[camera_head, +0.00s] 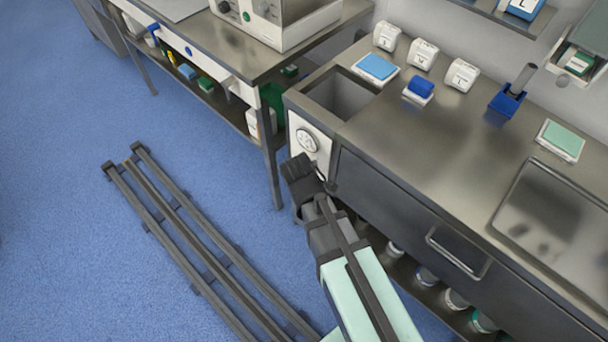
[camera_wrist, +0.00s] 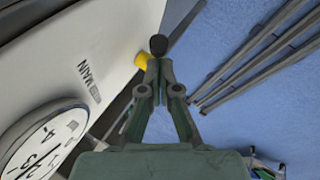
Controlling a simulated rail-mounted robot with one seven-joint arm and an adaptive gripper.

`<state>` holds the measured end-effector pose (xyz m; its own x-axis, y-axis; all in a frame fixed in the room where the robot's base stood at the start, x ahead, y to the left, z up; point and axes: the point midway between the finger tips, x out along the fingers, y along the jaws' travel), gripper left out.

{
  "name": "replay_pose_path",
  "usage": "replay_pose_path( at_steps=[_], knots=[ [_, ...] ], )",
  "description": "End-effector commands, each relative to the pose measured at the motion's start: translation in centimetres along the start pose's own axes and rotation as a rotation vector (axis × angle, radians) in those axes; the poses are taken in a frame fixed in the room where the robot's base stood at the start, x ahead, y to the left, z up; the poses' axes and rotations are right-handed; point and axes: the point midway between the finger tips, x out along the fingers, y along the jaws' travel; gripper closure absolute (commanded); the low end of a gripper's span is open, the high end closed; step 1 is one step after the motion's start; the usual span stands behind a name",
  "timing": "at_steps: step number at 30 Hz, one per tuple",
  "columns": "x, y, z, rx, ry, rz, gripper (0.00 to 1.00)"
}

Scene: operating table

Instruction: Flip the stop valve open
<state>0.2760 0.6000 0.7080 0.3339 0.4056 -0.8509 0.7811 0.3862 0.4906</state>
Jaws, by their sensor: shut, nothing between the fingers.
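The stop valve shows in the wrist view as a yellow part (camera_wrist: 140,61) on a pale panel marked MAIN, with a dark rounded knob (camera_wrist: 158,44) beside it. The knob appears just beyond my fingertips; I cannot tell whether they touch. My gripper (camera_wrist: 158,68) has its fingers together with nothing between them. In the head view my gripper (camera_head: 298,170) is by the panel at the left end of the steel counter, below the round gauge. The valve is mostly hidden there behind my gripper and arm.
The round white gauge (camera_head: 307,140) is on the same panel; it also shows at lower left in the wrist view (camera_wrist: 42,142). A side table (camera_head: 235,55) stands to the left. Dark floor rails (camera_head: 185,225) cross the blue floor, with open floor around them.

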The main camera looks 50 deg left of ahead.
Motion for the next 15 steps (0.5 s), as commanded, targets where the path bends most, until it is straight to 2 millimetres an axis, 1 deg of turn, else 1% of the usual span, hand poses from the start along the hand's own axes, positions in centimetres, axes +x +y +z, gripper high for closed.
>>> replay_pose_path(
  at_steps=[1, 4, 6, 15],
  knots=[
    [0.49, -0.14, -0.02, -0.001, -0.003, 0.000, 1.00],
    [0.93, -0.28, -0.18, -0.001, -0.004, -0.001, 1.00],
    [0.58, -0.15, -0.15, -0.001, -0.005, -0.001, 1.00],
    [0.78, -0.11, -0.42, -0.001, -0.003, -0.001, 1.00]
  ],
)
